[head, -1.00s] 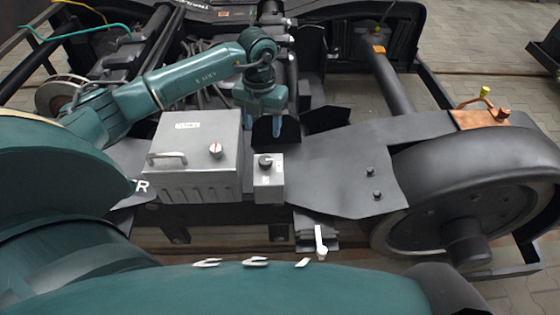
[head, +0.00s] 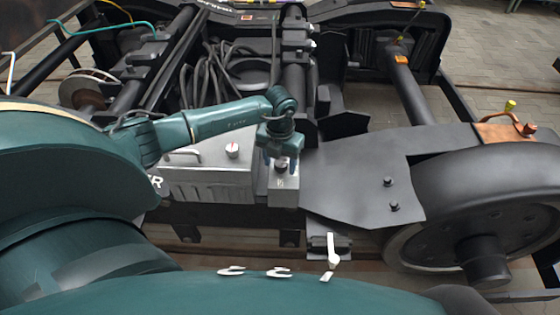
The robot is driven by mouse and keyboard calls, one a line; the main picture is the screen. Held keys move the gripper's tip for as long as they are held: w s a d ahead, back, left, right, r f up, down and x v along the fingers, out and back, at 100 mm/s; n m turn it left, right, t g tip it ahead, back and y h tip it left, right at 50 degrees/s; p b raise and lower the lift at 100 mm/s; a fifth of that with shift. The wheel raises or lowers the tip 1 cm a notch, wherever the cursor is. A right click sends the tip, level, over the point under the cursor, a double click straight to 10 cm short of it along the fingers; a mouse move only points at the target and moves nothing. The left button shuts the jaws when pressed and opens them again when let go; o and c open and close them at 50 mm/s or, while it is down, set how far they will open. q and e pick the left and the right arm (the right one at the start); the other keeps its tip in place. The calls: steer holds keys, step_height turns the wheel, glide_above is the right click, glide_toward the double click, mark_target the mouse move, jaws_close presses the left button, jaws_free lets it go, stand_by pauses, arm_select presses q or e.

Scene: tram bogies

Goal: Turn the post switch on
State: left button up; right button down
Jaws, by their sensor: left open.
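The post switch is a small grey box (head: 284,193) with a rotary knob on its top, standing at the right side of a larger grey cabinet. My left gripper (head: 282,162) points down directly over the box's top, its fingers open at the knob. The gripper hides most of the knob, so I cannot tell whether the fingers touch it or how it is turned. My right gripper is not in view.
A black frame plate (head: 355,185) and large wheel (head: 490,205) lie to the right. A white lever (head: 333,250) stands nearer.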

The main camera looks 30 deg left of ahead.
arm_select(q)
steer(key=shift+c, duration=0.2)
steer(key=c, duration=0.9)
